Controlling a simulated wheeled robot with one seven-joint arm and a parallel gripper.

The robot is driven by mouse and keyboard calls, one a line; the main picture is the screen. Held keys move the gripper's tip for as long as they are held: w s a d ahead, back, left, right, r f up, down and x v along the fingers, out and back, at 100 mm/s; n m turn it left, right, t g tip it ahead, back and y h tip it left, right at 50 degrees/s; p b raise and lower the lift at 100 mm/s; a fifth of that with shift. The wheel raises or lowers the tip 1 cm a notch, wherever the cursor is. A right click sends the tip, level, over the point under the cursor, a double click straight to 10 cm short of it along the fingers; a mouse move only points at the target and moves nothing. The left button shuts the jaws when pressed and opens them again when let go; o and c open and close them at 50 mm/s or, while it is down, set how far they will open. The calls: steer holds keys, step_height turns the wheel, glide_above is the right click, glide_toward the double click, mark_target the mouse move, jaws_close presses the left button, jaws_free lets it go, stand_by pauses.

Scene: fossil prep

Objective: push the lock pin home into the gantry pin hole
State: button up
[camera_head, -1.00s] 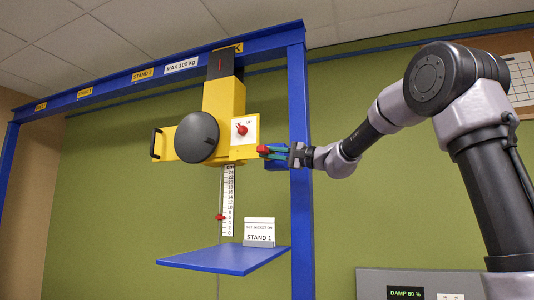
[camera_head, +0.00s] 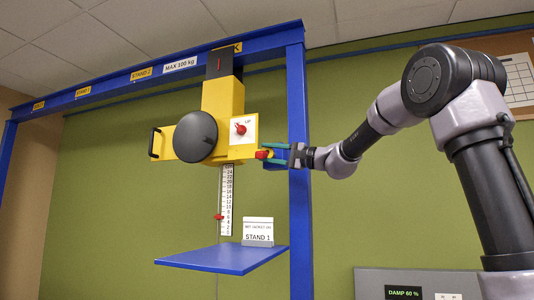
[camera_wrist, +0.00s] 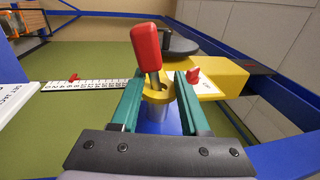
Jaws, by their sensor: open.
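A red handle (camera_head: 262,154) on a short grey shank, apparently the lock pin, shows beside the blue post; in the wrist view the red handle (camera_wrist: 147,48) leans slightly left. I cannot tell how deep the shank sits, and the pin hole is not clearly visible. My gripper (camera_head: 268,153) is open, with its teal fingers apart. In the wrist view the gripper (camera_wrist: 160,80) has one finger on each side of the collar, and the handle stands beyond the fingertips.
The yellow hoist carriage (camera_head: 224,98) hangs from the blue gantry beam (camera_head: 215,56), with a black disc (camera_head: 196,137) and a red UP knob (camera_head: 241,129). A scale (camera_head: 228,190) hangs below. The blue post (camera_head: 299,220) is close to my gripper.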

steer(key=v, duration=1)
steer(key=shift+d, duration=0.15)
steer(key=shift+o, duration=0.4)
steer(key=shift+s, duration=0.1)
